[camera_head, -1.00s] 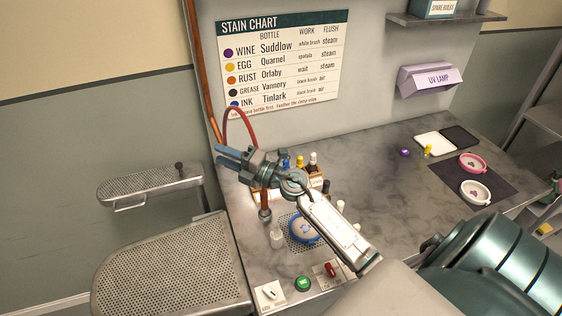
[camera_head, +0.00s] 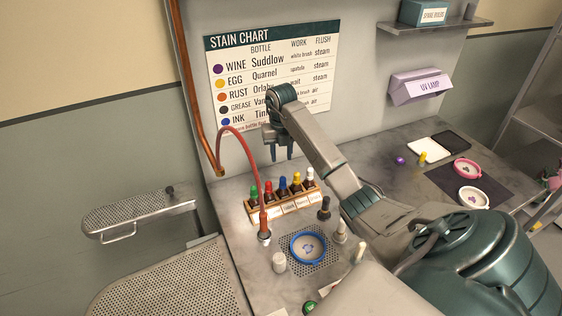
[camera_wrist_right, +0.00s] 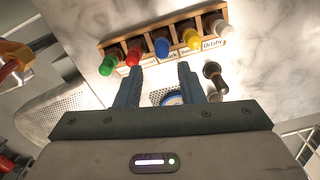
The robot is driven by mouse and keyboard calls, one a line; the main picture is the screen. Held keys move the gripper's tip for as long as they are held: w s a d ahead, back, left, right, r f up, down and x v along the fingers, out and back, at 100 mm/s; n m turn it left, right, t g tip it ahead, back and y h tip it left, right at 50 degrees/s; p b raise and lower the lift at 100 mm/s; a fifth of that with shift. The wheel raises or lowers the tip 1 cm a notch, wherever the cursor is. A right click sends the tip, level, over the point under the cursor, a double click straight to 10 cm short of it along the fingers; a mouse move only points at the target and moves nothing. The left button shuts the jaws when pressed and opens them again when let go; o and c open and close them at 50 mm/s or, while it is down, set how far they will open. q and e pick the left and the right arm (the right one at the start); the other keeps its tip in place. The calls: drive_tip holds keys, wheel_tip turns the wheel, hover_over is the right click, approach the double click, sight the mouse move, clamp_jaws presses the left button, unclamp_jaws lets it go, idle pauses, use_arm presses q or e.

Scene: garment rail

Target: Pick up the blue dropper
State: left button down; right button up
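The blue dropper (camera_head: 283,184) stands in a wooden rack (camera_head: 287,207) between a red dropper (camera_head: 268,189) and a yellow dropper (camera_head: 296,180). In the right wrist view the blue dropper (camera_wrist_right: 162,47) shows just beyond the fingertips, roughly centred between them. My right gripper (camera_head: 282,155) points down above the rack, apart from the droppers. Its two fingers (camera_wrist_right: 159,72) are open and nothing is between them. The lower part of the blue dropper is hidden by the rack. My left gripper is in neither current view.
A green dropper (camera_head: 254,193) stands at the rack's left end. A red hose (camera_head: 249,143) arches beside it to a nozzle (camera_head: 264,236).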

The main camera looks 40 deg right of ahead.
drive_tip(key=b, duration=0.4)
hover_over(283, 177)
drive_tip(key=f, duration=0.4)
drive_tip(key=shift+w+f, duration=0.25)
drive_tip(key=shift+w, duration=0.15)
drive_tip(key=shift+f+b, duration=0.55)
drive_tip(key=f+b, duration=0.1)
drive_tip(key=f, duration=0.1)
drive_tip(key=s+f+b, duration=0.1)
drive_tip(key=f+b, duration=0.1)
drive_tip(key=shift+a+f, duration=0.1)
drive_tip(key=shift+f, duration=0.25)
drive_tip(key=shift+f+b, duration=0.2)
drive_tip(key=shift+b, duration=0.1)
drive_tip(key=c, duration=0.7)
